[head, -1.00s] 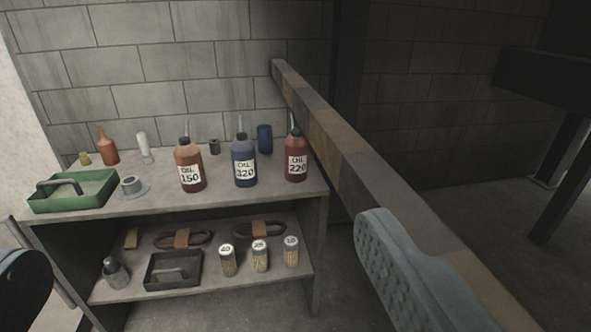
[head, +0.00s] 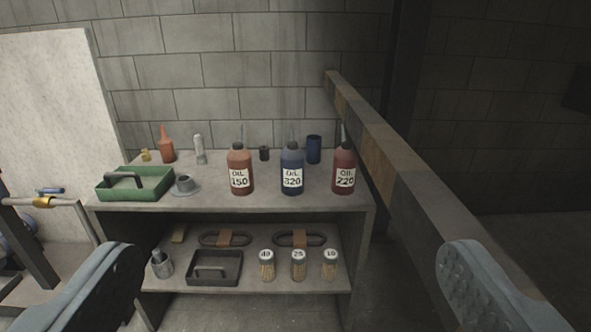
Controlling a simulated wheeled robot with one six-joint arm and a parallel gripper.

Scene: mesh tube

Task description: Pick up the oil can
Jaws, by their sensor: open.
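Three spouted oil containers stand upright in a row on the top shelf: a red-brown one marked OIL 150 (head: 240,170), a blue one marked OIL 320 (head: 292,170) and a dark red one marked OIL 220 (head: 343,170). A plain orange spouted bottle (head: 167,148) stands farther left. A small grey spouted can (head: 162,264) stands at the left of the lower shelf. I cannot tell which is meant by the oil can. My gripper (head: 292,258) is open and empty, its fingers wide apart, in front of the shelf and away from all of these.
The grey shelf unit (head: 225,207) also bears a green tray (head: 107,191), a grey cup (head: 184,184), a dark tray (head: 193,278) and several labelled jars. A long beam (head: 400,176) slants along its right side. A railing (head: 62,201) stands at left.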

